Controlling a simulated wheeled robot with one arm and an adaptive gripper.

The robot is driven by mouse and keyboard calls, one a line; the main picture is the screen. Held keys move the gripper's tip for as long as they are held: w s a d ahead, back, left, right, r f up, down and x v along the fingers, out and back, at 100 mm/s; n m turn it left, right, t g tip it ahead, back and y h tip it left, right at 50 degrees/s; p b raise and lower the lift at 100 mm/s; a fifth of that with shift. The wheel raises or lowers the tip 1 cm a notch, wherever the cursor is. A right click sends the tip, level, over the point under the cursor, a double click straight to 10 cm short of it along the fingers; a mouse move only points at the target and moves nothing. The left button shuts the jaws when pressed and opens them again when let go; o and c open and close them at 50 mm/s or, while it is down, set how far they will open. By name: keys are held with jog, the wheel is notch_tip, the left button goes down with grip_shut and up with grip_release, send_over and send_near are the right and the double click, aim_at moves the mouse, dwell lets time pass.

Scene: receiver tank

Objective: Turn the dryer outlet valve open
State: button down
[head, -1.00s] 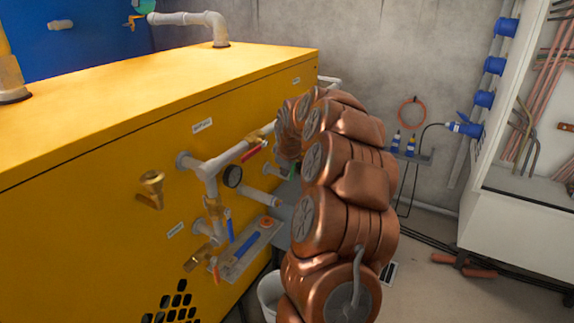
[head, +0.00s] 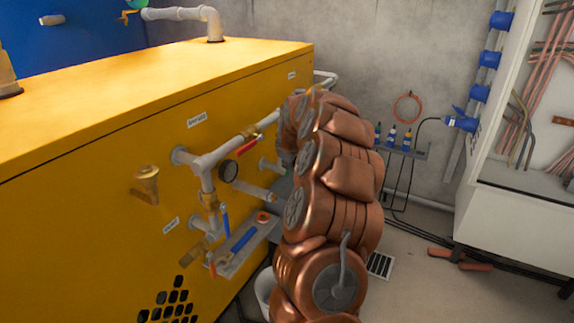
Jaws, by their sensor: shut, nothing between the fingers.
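A yellow dryer cabinet (head: 100,150) fills the left, with grey pipework (head: 207,175) on its side. A valve with a red lever (head: 246,147) sits on the upper pipe; the lever lies roughly along the pipe. A valve with a blue lever (head: 225,221) hangs lower, its lever pointing down. A small orange-red lever (head: 211,266) is at the bottom fitting. The labels are too small to read, so I cannot tell which is the dryer outlet valve. My copper arm stands right of the pipework, and its far end and my gripper are hidden behind it.
A grey shelf (head: 236,257) holds a blue-handled tool. A white bucket (head: 264,288) stands below.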

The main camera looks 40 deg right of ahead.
jog(key=d+f+h+b, duration=0.1)
jog(key=b, duration=0.1)
jog(key=t+h+b, duration=0.1)
jog(key=b, duration=0.1)
jog(key=shift+w+d+f+h, duration=0.25)
jog(key=shift+d+f+h, duration=0.05)
jog(key=shift+d+f, duration=0.1)
jog(key=shift+r, duration=0.15)
jog(key=shift+r+p, duration=0.6)
jog(key=shift+r, duration=0.05)
jog(key=shift+a, duration=0.1)
jog(key=s+a+r, duration=0.6)
jog(key=a, duration=0.3)
jog(key=shift+r, duration=0.4)
